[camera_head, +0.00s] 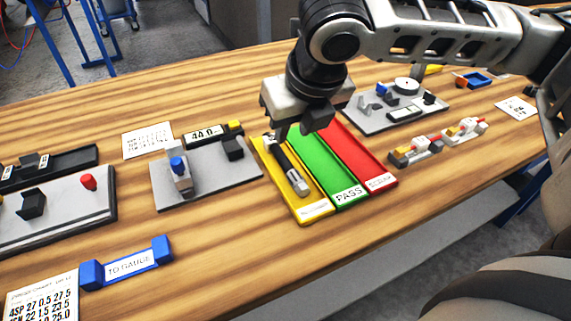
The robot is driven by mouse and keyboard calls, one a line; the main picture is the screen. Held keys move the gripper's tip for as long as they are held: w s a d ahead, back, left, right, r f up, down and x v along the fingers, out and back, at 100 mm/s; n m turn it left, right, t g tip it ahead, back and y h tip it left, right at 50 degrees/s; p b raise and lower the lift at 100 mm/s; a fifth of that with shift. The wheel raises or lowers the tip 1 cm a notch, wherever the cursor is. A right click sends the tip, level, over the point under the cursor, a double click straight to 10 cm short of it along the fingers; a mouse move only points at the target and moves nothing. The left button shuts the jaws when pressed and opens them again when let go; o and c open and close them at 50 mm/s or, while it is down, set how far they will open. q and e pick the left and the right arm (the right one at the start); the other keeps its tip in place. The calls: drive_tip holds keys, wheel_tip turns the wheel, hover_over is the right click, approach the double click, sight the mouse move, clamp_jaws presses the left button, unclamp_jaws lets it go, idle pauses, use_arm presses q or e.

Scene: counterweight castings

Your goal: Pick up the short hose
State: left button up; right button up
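A short dark hose-like piece with a grey end (297,181) lies lengthwise in the yellow tray (313,212), the left one of three coloured trays. My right gripper (297,132) points down over the far part of the yellow and green trays, close to the far end of this piece. The gripper body hides part of the fingertips and the far tray ends, so I cannot tell whether it touches the piece or how wide it is open. My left gripper is not in view.
The green PASS tray (318,166) and red SCRAP tray (362,160) adjoin the yellow one. A grey gauge plate with a 44.0 display (204,136) stands left. A blue TO GAUGE holder (128,265) is front left. Small fittings (415,152) lie right. The front middle wood is clear.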

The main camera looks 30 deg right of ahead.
sight(283, 157)
drive_tip(key=b+x, duration=0.1)
drive_tip(key=x, duration=1)
drive_tip(key=shift+w+d, duration=0.15)
drive_tip(key=shift+r, duration=0.1)
drive_tip(key=shift+c, duration=0.3)
clamp_jaws()
